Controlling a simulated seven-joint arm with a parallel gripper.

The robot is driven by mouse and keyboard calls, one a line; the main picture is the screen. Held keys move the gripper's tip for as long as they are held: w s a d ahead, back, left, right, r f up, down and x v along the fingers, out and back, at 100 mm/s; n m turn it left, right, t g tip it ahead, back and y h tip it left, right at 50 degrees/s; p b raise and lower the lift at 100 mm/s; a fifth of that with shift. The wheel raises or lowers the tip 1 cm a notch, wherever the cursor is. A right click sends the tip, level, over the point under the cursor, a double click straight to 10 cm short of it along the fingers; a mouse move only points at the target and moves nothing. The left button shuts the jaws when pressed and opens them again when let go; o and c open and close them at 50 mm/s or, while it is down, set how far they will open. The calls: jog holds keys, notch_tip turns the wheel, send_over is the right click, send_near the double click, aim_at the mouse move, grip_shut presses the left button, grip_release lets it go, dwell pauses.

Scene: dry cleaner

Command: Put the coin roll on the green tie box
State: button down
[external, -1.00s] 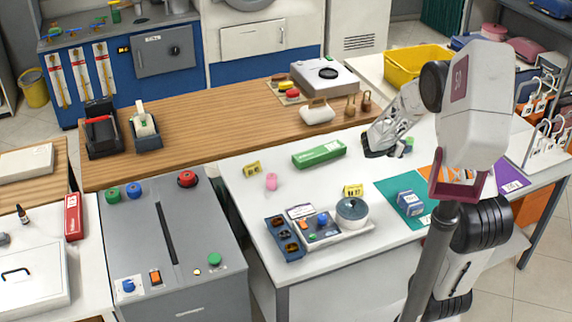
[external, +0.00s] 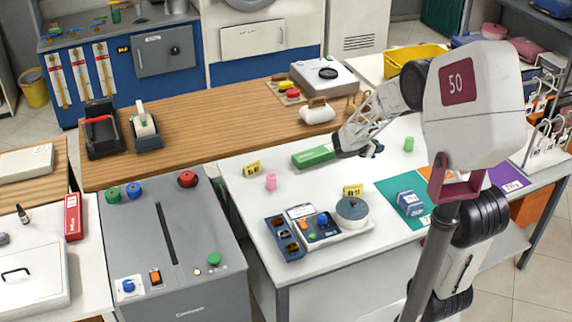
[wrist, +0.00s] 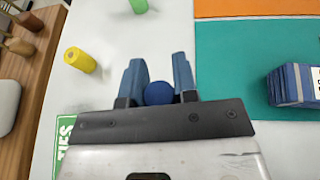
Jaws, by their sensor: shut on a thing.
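My gripper (external: 360,151) is shut on a blue round-ended roll, the coin roll (wrist: 158,93), which shows between the two blue fingers in the wrist view (wrist: 160,66). In the external view the held roll cannot be made out clearly against the fingers. The green tie box (external: 313,156) lies flat on the white counter, just left of my gripper. Its "TIES" edge shows at the lower left of the wrist view (wrist: 66,132), beside the gripper body; the rest is hidden or out of frame.
A yellow roll (wrist: 80,60) and a green roll (wrist: 139,6) stand nearby; the green one also shows externally (external: 409,144). A pink roll (external: 271,181) is left of the box. A blue stack (external: 410,203) sits on the teal mat (external: 388,187). White counter lies between.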

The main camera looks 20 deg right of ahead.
jog(key=w+a, duration=0.3)
jog(key=a, duration=1.1)
jog(key=shift+w+a+f+t, duration=0.2)
jog(key=shift+a+f+t, duration=0.1)
jog(key=shift+a+f, duration=0.05)
send_over(323, 149)
jog(key=shift+f, duration=0.75)
jog(key=shift+f, duration=1.75)
jog(key=shift+f, duration=0.1)
